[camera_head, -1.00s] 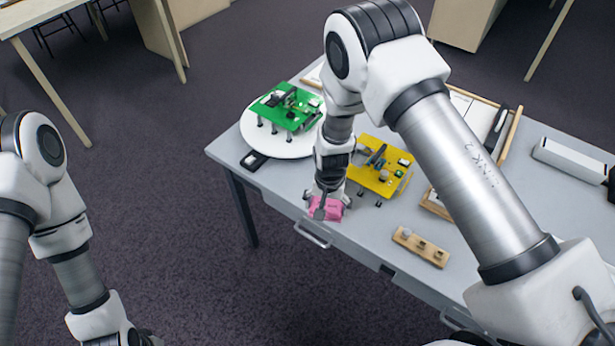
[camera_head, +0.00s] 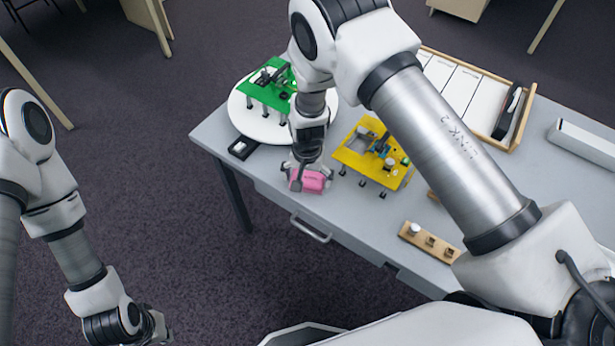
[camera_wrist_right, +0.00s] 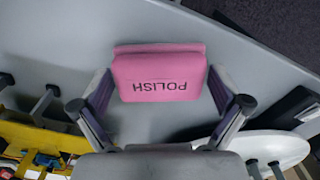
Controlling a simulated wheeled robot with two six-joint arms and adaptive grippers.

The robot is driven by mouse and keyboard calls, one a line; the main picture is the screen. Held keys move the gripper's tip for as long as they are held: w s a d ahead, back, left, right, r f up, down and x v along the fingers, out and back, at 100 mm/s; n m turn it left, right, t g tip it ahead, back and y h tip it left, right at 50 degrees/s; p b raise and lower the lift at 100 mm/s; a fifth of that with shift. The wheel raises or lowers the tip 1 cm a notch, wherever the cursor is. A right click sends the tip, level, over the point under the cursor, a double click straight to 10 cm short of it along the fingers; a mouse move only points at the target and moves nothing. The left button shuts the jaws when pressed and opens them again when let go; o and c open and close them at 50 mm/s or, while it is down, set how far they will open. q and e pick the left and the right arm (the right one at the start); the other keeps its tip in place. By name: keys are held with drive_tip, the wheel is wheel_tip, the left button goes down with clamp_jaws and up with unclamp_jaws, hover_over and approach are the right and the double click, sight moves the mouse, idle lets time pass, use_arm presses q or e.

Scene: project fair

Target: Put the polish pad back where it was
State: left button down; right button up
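The pink polish pad (camera_head: 311,181) is near the front left part of the grey table. In the right wrist view the pad (camera_wrist_right: 160,70) shows its top with the word POLISH upside down. My right gripper (camera_head: 308,172) points down over it, with one finger on each side of the pad, close against its ends. I cannot tell whether the pad's underside touches the tabletop. My left gripper (camera_head: 155,328) hangs low at the lower left, away from the table; its fingers are too small and partly cut off to judge.
A white round plate (camera_head: 250,122) with a green board (camera_head: 266,88) on legs is behind the pad. A small black tray (camera_head: 242,148) lies at the left edge. A yellow board (camera_head: 350,158) on legs stands right of the pad. A wooden block (camera_head: 430,242) lies front right.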

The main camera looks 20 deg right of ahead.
sight(308, 178)
drive_tip(key=shift+d+r, duration=0.1)
drive_tip(key=shift+r, duration=0.05)
drive_tip(key=shift+r, duration=0.15)
wheel_tip(308, 178, up, 12)
drive_tip(key=b, duration=0.1)
drive_tip(key=shift+b, duration=0.3)
drive_tip(key=shift+s+f, duration=0.1)
drive_tip(key=shift+f, duration=0.1)
idle(0.7)
